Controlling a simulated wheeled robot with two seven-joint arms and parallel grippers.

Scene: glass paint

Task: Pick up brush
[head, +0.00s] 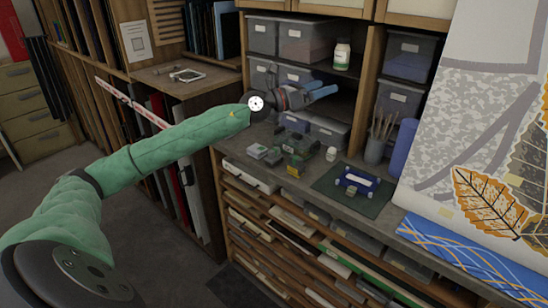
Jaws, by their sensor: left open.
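Several brushes (382,124) stand upright, handles or tips up, in a grey cup (374,150) on the worktop, against the post at the right of the shelf opening. My left gripper (326,91), on the green-sleeved arm from the left, is in the shelf opening, left of the brushes and a little higher in the picture. Its fingers point right and look empty. The gripper is apart from the cup. My right gripper is not in view.
Grey bins (305,40) and a white-lidded jar (341,55) are on the shelf. Small jars and boxes (272,156) lie on the worktop (315,205). A blue-and-white object (358,181) rests on a dark green mat (335,190). A blue cylinder (402,147) stands right of the cup.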

